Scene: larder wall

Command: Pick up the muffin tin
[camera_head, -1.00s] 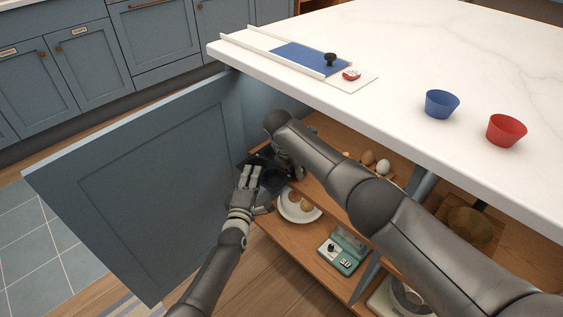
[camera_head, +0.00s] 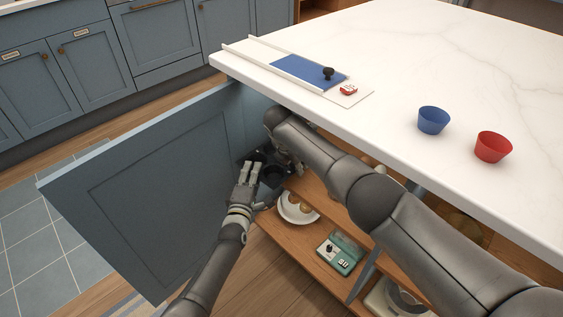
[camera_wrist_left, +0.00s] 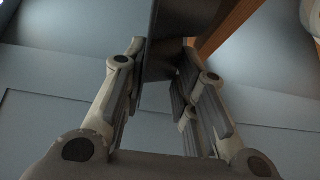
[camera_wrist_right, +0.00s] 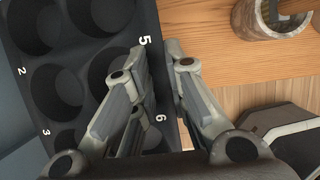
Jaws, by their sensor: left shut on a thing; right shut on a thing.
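The muffin tin (camera_head: 272,178) is dark, with round numbered cups. It is beside the open blue cabinet door, in front of the cabinet's opening. My left gripper (camera_head: 252,168) is shut on its near left side; in the left wrist view the fingers (camera_wrist_left: 163,52) have the tin's dark edge (camera_wrist_left: 178,35) between them. My right gripper (camera_head: 284,160) is shut on the other side, partly hidden by my right arm. In the right wrist view its fingers (camera_wrist_right: 157,58) close over the rim beside cups 5 and 6 of the tin (camera_wrist_right: 70,45).
The open door (camera_head: 140,190) stands close on the left. The white countertop (camera_head: 400,60) overhangs above, with a blue cup (camera_head: 433,120) and a red cup (camera_head: 492,147).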

